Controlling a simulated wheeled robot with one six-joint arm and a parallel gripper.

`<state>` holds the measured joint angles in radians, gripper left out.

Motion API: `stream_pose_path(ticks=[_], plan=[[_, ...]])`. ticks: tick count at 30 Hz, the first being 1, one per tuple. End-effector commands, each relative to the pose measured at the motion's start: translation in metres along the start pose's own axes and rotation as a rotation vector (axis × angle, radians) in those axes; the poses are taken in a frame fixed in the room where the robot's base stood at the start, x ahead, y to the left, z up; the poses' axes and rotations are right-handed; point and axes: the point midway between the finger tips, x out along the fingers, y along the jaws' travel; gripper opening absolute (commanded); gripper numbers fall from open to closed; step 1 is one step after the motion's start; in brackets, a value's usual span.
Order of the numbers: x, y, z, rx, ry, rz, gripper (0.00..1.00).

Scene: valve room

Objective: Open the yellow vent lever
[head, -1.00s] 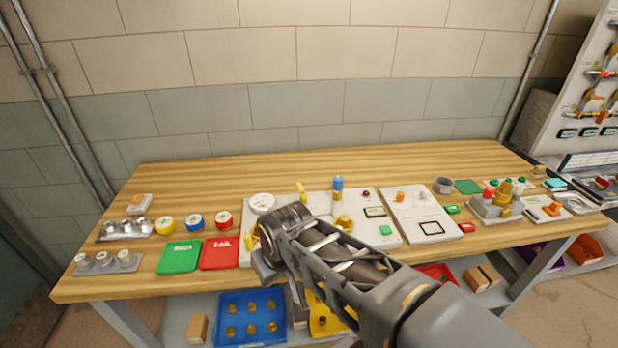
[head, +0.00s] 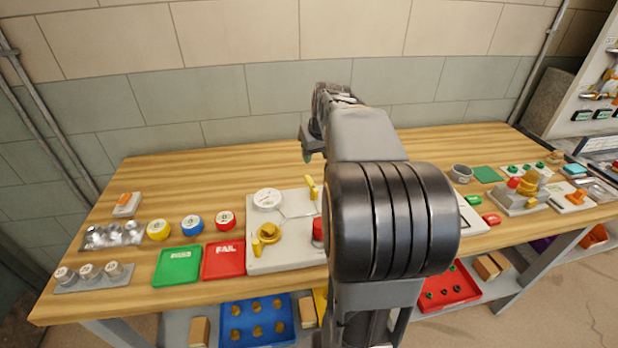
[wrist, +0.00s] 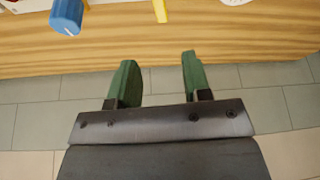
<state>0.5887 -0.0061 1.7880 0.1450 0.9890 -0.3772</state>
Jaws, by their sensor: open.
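A yellow lever (head: 311,187) stands upright at the back of the pale panel (head: 284,258), beside the white gauge (head: 267,199). A second yellow lever (head: 256,247) sits by the brass valve wheel (head: 269,233) at the panel's front left. I cannot read which is the vent lever. My gripper (head: 308,153) is raised over the back of the table, partly hidden by my arm. In the wrist view my gripper (wrist: 157,60) is open and empty. A yellow lever (wrist: 160,9) shows beyond the fingertips, apart from them, cut by the top edge.
In the wrist view a blue knob (wrist: 66,17) is left of the lever. The block wall (head: 200,115) rises close behind the table. Green (head: 177,265) and red (head: 223,259) trays lie left of the panel. My arm hides the panel's right part. The table's back strip is bare.

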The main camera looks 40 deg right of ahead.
Motion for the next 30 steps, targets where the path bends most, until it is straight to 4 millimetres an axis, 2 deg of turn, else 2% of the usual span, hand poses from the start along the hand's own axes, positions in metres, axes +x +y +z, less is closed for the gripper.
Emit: stream_pose_path(ticks=[9, 15, 21, 30], plan=[[0.063, -0.003, 0.001, -0.004, -0.005, -0.003, 0.45], [0.094, -0.003, 0.001, -0.004, -0.004, -0.003, 0.45], [0.112, -0.003, 0.001, -0.004, -0.002, -0.002, 0.45], [0.118, -0.003, 0.001, -0.004, -0.001, -0.002, 0.45]])
